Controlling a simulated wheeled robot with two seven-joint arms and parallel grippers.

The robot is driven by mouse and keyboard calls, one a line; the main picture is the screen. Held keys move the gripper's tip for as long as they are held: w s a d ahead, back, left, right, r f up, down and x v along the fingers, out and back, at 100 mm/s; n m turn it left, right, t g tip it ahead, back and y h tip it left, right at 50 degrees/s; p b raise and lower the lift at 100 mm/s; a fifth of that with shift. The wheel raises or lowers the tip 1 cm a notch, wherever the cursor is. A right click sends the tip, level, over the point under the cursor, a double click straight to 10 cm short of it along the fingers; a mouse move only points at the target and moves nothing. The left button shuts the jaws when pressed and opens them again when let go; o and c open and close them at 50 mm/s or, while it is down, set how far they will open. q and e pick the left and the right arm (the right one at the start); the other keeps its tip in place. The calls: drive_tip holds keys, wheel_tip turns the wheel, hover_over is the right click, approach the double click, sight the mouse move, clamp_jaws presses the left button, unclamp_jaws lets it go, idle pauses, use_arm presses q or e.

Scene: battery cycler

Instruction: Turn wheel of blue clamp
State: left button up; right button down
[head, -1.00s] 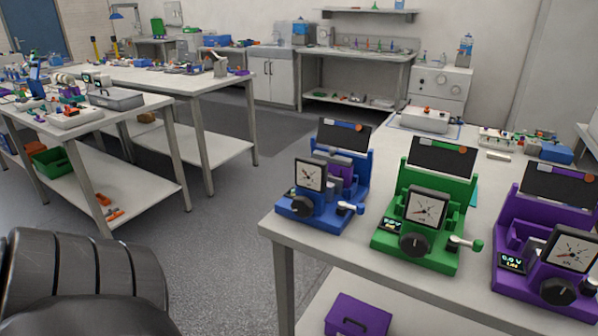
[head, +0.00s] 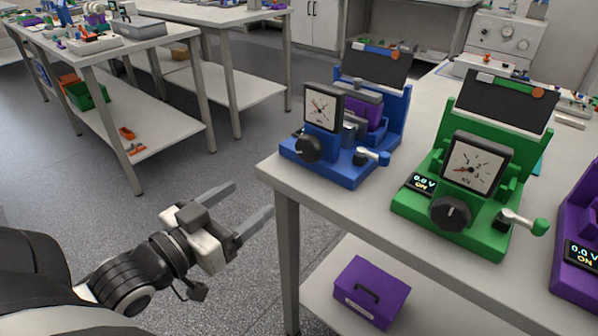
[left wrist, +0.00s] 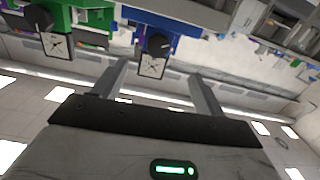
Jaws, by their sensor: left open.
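The blue clamp (head: 340,165) stands upright at the near left corner of the table, with a dial gauge (head: 321,108), a dark panel behind and a lever with a blue-tipped end. Its round black wheel (head: 308,149) is at the lower front left. My left gripper (head: 252,199) is open and empty, in the air left of the table edge, lower than the clamp and apart from it. In the left wrist view the blue clamp (left wrist: 180,22) shows inverted beyond the open fingers, with its black wheel (left wrist: 158,45) above the gauge. My right gripper is not seen.
A green clamp (head: 480,170) stands right of the blue one, and a purple clamp (head: 577,262) is cut off at the right edge. A purple box (head: 371,288) sits on the lower shelf. The floor (head: 230,160) left of the table is clear.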

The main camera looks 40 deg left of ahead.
use_arm(q)
drive_tip(key=r, duration=0.1)
drive_tip(key=p, duration=0.1)
approach(305, 152)
drive_tip(key=w, duration=0.9)
drive_tip(key=shift+w+d+f, duration=0.1)
drive_tip(key=shift+d, duration=0.25)
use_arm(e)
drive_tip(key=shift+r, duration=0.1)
